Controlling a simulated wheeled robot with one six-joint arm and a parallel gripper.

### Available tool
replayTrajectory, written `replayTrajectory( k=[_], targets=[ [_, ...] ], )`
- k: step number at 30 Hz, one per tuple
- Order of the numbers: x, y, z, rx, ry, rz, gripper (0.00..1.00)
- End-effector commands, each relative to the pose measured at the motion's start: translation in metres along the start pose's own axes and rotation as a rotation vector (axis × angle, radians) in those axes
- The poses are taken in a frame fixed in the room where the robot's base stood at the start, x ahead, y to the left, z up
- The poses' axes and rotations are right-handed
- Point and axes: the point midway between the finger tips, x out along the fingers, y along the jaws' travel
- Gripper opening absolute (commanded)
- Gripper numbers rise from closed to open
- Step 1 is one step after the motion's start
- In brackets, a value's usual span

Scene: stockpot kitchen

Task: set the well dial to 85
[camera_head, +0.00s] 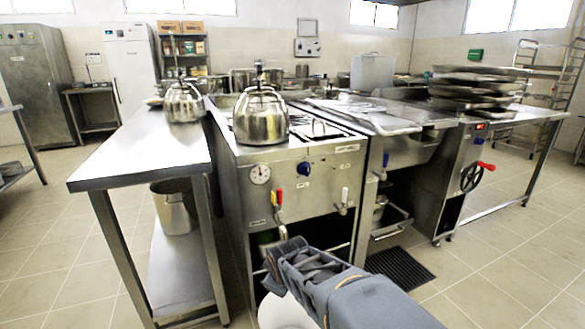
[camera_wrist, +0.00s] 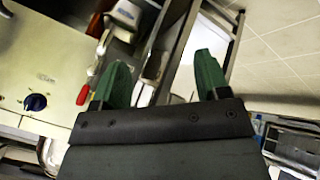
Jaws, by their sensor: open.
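A round blue dial (camera_head: 304,169) sits on the steel front panel of the cooking unit, right of a white round gauge (camera_head: 260,174). The dial also shows at the left edge of the wrist view (camera_wrist: 35,102), with a small light mark on it. Its exact setting is too small to read. My gripper (camera_wrist: 162,62) is open and empty, its two green fingers apart. In the wrist view the dial lies well to the left of the fingers, not between them. In the head view my gripper (camera_head: 285,255) is low in front of the unit, below the dial.
Red and yellow handles (camera_head: 276,196) stick out below the gauge, and a tap-like lever (camera_head: 343,200) is to the right of the dial. A steel kettle (camera_head: 260,116) stands on top. A steel table (camera_head: 140,155) is at the left. Tiled floor is free at the front right.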

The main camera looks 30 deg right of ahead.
Motion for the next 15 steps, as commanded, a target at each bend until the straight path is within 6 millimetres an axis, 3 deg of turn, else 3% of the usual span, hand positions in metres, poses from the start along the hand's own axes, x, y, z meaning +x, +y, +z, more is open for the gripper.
replayTrajectory(
  k=[1, 6, 10, 15],
  targets=[
    [0.001, 0.036, -0.008, -0.149, 0.031, 0.083, 0.69],
    [0.009, 0.135, -0.027, -0.754, 0.081, 0.407, 0.69],
    [0.007, 0.192, -0.032, -1.177, 0.034, 0.642, 0.69],
    [0.001, 0.239, -0.029, -1.594, -0.086, 0.896, 0.69]
  ],
)
